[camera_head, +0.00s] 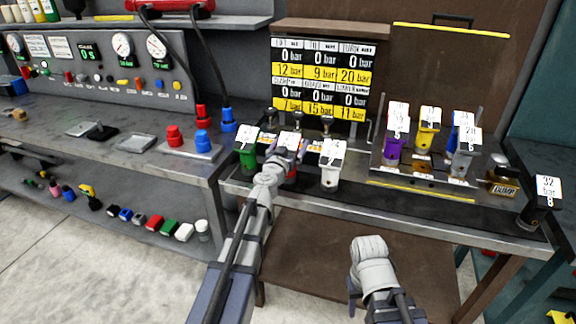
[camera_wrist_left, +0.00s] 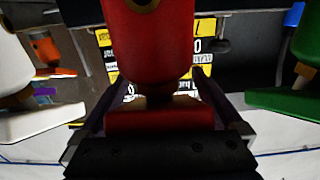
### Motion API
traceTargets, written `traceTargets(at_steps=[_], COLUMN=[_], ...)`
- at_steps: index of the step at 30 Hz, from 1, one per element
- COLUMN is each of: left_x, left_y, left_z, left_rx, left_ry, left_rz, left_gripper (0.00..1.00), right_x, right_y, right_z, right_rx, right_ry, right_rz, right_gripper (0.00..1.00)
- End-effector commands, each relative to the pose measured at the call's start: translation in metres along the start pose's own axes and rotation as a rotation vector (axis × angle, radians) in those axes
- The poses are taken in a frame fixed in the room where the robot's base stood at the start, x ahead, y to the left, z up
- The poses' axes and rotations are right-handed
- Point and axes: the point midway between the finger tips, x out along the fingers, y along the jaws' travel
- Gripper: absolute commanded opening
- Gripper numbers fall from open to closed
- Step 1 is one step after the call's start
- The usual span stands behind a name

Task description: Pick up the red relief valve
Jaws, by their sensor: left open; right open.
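The red relief valve (camera_wrist_left: 150,45) fills the middle of the left wrist view, with a red block-shaped part below a dark neck. In the head view, only a little red of it (camera_head: 291,175) shows behind my left gripper. My left gripper (camera_head: 288,154) is open, with its jaws on either side of the valve; I cannot tell whether they touch it. In the head view, a white tag stands above the valve. My right gripper (camera_head: 368,250) is low in front of the bench, apart from the valves; its fingers are mostly hidden.
A green valve (camera_head: 248,158) stands close on the left and a white valve (camera_head: 330,177) close on the right. Purple (camera_head: 391,150), yellow (camera_head: 427,137) and grey (camera_head: 463,160) valves stand on a rack further right. A pressure board (camera_head: 322,75) is behind.

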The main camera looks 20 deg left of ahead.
Motion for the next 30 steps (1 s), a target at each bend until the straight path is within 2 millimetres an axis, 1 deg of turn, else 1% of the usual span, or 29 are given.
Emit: traceTargets(at_steps=[3, 4, 30], left_x=[-0.0012, -0.0012, -0.0014], left_y=[0.0001, 0.0001, -0.0001], left_z=[0.0000, 0.0000, 0.0000], left_rx=[0.000, 0.000, 0.000], left_ry=[0.000, 0.000, 0.000], left_rz=[0.000, 0.000, 0.000], left_gripper=[1.00, 0.98, 0.00], right_x=[0.0000, 0.0000, 0.0000], right_y=[0.0000, 0.0000, 0.0000], right_z=[0.0000, 0.0000, 0.0000], right_rx=[0.000, 0.000, 0.000], right_ry=[0.000, 0.000, 0.000], right_rz=[0.000, 0.000, 0.000], right_gripper=[0.50, 0.50, 0.50])
